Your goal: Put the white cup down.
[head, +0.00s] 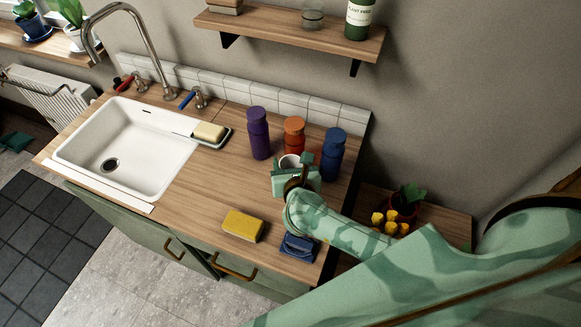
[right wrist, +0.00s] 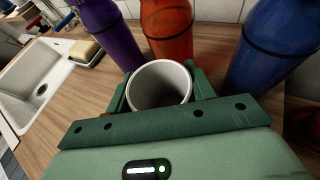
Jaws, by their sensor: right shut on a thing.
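The white cup (right wrist: 159,84) is upright between the fingers of my right gripper (right wrist: 160,92), which is shut on it. In the head view the cup (head: 289,162) shows only its rim above my right gripper (head: 296,174), over the right end of the wooden counter (head: 190,185). The purple, orange and blue bottles stand just behind it. The cup's base is hidden, so I cannot tell whether it touches the counter. My left gripper is not in view.
Purple (head: 258,132), orange (head: 294,136) and blue (head: 331,155) bottles stand close by. A yellow sponge (head: 243,225) and a folded blue cloth (head: 299,247) lie near the front edge. A soap dish with soap (head: 208,132) is beside the sink (head: 75,160). The counter's middle is clear.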

